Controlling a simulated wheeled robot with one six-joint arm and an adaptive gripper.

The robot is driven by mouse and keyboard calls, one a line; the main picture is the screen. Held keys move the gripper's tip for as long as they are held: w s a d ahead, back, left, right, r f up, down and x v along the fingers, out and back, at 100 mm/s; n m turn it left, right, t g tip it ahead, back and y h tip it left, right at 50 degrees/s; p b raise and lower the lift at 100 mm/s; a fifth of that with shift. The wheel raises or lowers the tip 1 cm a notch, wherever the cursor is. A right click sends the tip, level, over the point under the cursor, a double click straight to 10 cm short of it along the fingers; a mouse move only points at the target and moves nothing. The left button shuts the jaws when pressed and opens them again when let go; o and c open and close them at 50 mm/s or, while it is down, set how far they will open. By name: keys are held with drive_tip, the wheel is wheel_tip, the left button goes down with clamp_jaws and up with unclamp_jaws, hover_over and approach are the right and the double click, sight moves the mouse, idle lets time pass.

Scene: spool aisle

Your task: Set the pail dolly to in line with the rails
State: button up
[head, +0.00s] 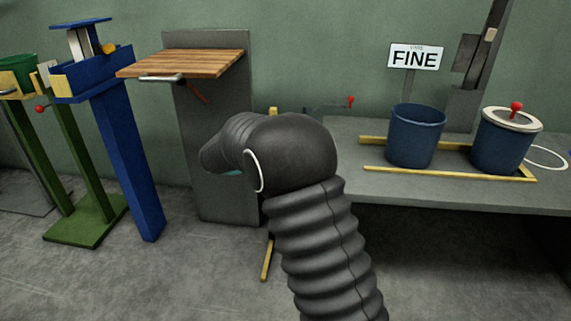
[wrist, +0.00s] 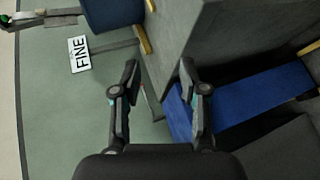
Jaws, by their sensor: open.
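My gripper (wrist: 160,85) is open and empty in the wrist view; in the head view my arm hides it. A long blue panel (wrist: 245,100) lies beyond the right finger in the wrist view, with yellow strips (wrist: 311,47) near its far end. It may be the pail dolly, but I cannot tell for sure. In the head view a yellow strip (head: 267,258) shows just left of my arm, which hides what lies behind. Yellow rails (head: 410,172) run along the grey bench (head: 460,192). An open blue pail (head: 415,138) and a lidded blue pail (head: 500,145) stand by them.
A FINE sign (head: 416,57) stands behind the pails. A red-knobbed lever (head: 351,101) is at the bench's back left. A wood-topped grey stand (head: 215,120), a blue stand (head: 122,150) and a green stand (head: 84,225) are on the left. Bare floor lies in front of the stands.

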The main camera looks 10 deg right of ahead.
drive_tip(key=w+a+f+n+t+h+b, duration=0.2)
drive_tip(key=w+a+f+t+h, duration=0.25)
drive_tip(key=w+a+f, duration=0.6)
drive_tip(key=shift+t+y, duration=0.45)
drive_tip(key=p+x, duration=0.1)
drive_tip(key=x, duration=1.1)
drive_tip(key=shift+d, duration=0.3)
clamp_jaws()
